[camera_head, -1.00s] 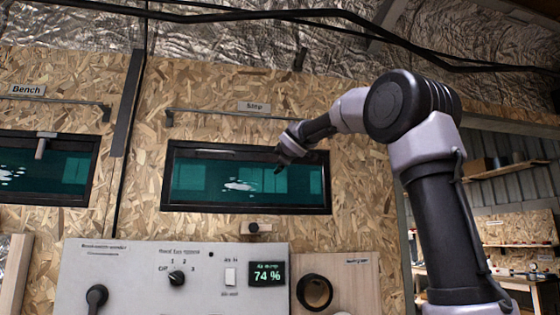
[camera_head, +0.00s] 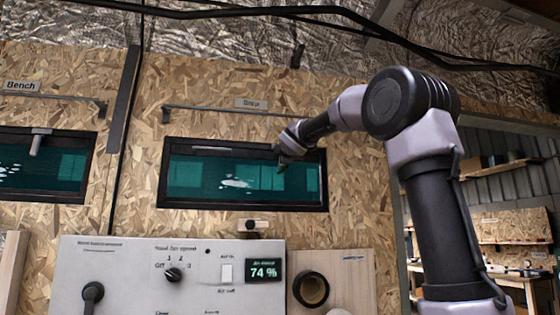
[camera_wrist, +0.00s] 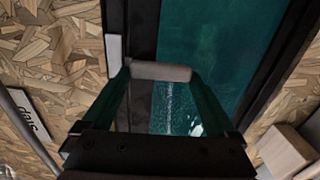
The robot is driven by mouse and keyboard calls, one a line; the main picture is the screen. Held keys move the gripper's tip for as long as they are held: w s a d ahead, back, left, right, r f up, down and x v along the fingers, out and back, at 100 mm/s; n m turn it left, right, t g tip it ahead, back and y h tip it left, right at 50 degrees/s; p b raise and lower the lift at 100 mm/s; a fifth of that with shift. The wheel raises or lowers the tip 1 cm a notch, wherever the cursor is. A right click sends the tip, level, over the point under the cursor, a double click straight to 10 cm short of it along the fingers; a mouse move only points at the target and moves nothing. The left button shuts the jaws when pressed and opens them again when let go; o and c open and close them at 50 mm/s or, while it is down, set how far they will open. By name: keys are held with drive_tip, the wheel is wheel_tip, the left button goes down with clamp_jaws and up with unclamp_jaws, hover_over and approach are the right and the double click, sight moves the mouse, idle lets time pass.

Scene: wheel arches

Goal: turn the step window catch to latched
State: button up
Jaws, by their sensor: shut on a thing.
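The step window (camera_head: 242,175) is a dark-framed green pane under the "Step" label in the head view. My gripper (camera_head: 283,160) is at its upper right frame in that view and hides the catch there. In the wrist view the catch (camera_wrist: 161,72) shows as a pale grey rounded bar between the fingertips of my gripper (camera_wrist: 161,76). The gripper is shut on it. The bar reaches from the dark frame side over toward the green pane. Its base is partly hidden.
A grey control panel (camera_head: 170,275) stands below the window, with a small wooden block (camera_head: 253,225) above it. A rail (camera_head: 215,111) runs above the window. The bench window (camera_head: 45,168) at left has its own catch (camera_head: 38,143), hanging down.

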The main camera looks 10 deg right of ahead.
drive_tip(key=shift+f, duration=0.1)
drive_tip(key=o, duration=1)
drive_tip(key=s, duration=1)
drive_tip(key=shift+s, duration=0.4)
